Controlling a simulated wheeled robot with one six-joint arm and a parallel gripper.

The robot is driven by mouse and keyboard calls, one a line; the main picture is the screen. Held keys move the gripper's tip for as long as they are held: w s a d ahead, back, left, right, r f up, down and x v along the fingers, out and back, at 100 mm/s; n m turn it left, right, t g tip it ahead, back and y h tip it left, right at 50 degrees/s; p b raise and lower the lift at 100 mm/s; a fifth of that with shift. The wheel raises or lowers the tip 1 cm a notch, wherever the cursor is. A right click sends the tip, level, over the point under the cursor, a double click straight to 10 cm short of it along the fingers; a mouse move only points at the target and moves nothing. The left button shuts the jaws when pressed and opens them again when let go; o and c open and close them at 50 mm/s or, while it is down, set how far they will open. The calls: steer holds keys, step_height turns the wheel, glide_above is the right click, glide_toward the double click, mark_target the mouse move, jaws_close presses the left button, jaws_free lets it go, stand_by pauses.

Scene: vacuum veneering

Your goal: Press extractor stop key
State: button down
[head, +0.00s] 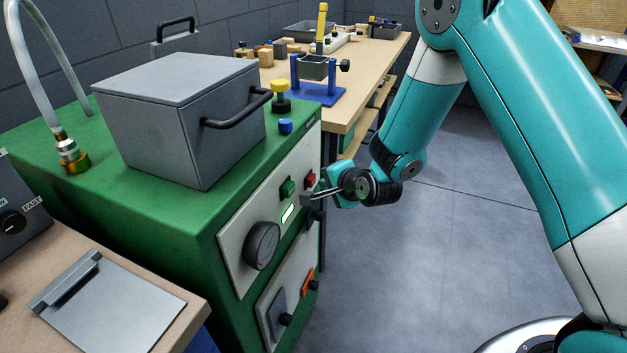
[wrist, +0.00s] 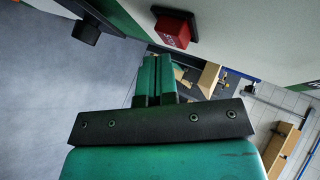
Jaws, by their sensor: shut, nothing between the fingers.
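The extractor is a green cabinet (head: 190,225) with a pale control panel (head: 238,238) on its front. A red key (head: 310,180) sits at the panel's upper right, with a green key (head: 287,188) to its left. The red key is large in the wrist view (wrist: 173,30), with small unreadable marking on it. My gripper (head: 307,198) is shut and empty, its tips close to the panel just below the red key. In the wrist view the closed fingertips (wrist: 158,60) point toward the red key's lower edge; contact cannot be told.
A lit indicator (head: 287,213) and a large black dial (head: 262,245) are on the panel. A black knob (head: 317,215) lies just below my fingers. A grey lidded box (head: 180,120) stands on the cabinet. A wooden bench (head: 375,70) runs behind; floor at right is clear.

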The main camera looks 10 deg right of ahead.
steer(key=shift+w+a, duration=0.35)
steer(key=shift+a, duration=0.15)
stand_by(0.8)
steer(key=shift+d, duration=0.15)
steer(key=shift+s+d, duration=0.55)
steer(key=shift+d, duration=0.05)
steer(key=shift+d, duration=0.1)
steer(key=s+d+b, duration=0.1)
steer(key=d, duration=0.1)
steer(key=s+d+b, duration=0.2)
stand_by(0.5)
stand_by(0.4)
